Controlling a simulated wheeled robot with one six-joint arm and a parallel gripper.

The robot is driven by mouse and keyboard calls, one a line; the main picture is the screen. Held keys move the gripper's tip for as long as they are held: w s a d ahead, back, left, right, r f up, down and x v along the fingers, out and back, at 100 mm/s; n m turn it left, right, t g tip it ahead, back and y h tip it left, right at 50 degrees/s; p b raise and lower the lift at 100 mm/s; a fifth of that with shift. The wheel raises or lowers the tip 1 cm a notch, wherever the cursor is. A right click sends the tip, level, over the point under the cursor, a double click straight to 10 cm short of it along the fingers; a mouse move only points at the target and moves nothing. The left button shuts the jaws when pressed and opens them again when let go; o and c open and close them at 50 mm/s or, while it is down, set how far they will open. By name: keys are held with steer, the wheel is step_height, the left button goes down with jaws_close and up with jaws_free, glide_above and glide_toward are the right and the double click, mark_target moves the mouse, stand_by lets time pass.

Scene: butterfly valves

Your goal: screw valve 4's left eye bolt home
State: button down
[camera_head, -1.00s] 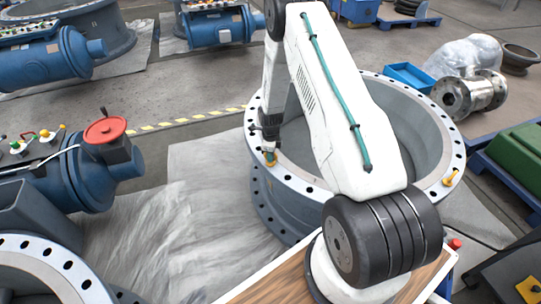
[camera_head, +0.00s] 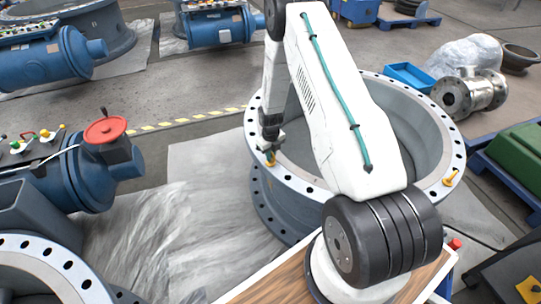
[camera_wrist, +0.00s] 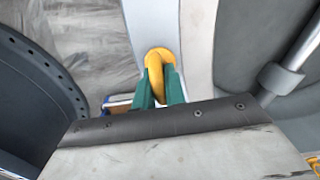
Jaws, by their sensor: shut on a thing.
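The large grey valve ring (camera_head: 262,205) stands in the middle of the head view, with a pale drilled flange on top. A yellow eye bolt (camera_head: 270,158) stands at the flange's left side, and its ring also shows in the wrist view (camera_wrist: 160,62). My gripper (camera_head: 270,147) is above this flange, with its fingertips at the eye bolt. In the wrist view the green fingers (camera_wrist: 160,88) are shut on the yellow ring from both sides. The bolt's thread and its seat are hidden. A second yellow eye bolt (camera_head: 451,179) stands at the flange's right side.
A blue actuator with a red handwheel (camera_head: 105,130) stands to the left, and another drilled flange (camera_head: 45,270) is at the lower left. Wrinkled grey sheeting (camera_head: 170,235) covers the floor between. A blue tray (camera_head: 408,76) and a steel pipe piece (camera_head: 470,93) lie behind.

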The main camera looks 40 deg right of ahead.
steer(key=shift+w, duration=0.15)
steer(key=c, duration=1.5)
jaws_free()
steer(key=shift+o, duration=0.2)
step_height(320, 180, up, 8)
steer(key=shift+f, duration=0.1)
